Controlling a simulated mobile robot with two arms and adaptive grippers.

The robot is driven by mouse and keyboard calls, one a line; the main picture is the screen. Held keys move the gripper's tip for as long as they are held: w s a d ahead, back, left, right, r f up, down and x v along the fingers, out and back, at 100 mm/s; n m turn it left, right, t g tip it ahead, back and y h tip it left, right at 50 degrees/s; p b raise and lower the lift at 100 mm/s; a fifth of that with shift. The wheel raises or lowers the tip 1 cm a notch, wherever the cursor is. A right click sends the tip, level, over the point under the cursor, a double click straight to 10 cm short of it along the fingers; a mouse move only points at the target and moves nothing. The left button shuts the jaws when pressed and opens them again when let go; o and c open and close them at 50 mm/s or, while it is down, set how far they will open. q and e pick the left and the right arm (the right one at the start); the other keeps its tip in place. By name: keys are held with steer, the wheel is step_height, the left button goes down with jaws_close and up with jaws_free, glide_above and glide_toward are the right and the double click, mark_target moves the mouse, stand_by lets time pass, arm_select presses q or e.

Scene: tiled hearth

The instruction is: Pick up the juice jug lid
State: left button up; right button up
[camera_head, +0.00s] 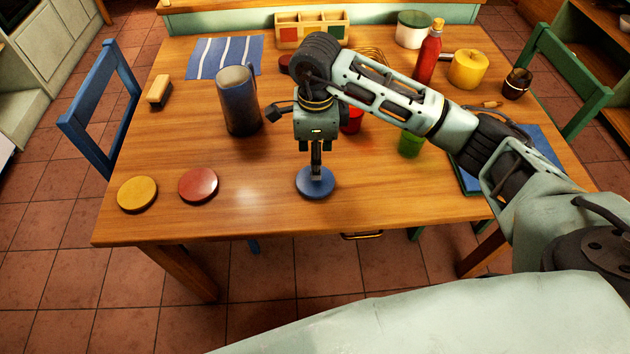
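A flat round blue lid (315,188) lies near the front middle of the table, or very close above it. My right gripper (316,174) points straight down over the lid's centre, and its fingertips reach the top of the lid. The fingers show as one narrow dark shape, so I cannot tell whether they are open or shut on a knob. A dark blue-grey jug (240,103) with a handle stands upright to the left behind the gripper. A red disc (198,185) and a yellow disc (137,194) lie to the left. My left gripper is out of view.
The wooden table (245,215) is clear around the lid. Behind my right arm stand a red bottle (428,60), a yellow pot (468,70) and a green cup (411,145). A brush (159,90) and striped cloth (226,57) lie at back left.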

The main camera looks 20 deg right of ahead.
steer(key=shift+o, duration=0.9)
steer(key=shift+f, duration=0.35)
steer(key=o, duration=0.7)
step_height(320, 180, down, 6)
steer(key=shift+s+f+p, duration=0.1)
steer(key=shift+f+p, duration=0.1)
steer(key=shift+p, duration=0.65)
steer(key=shift+c, duration=0.2)
steer(key=shift+f, duration=0.4)
steer(key=c, duration=1.2)
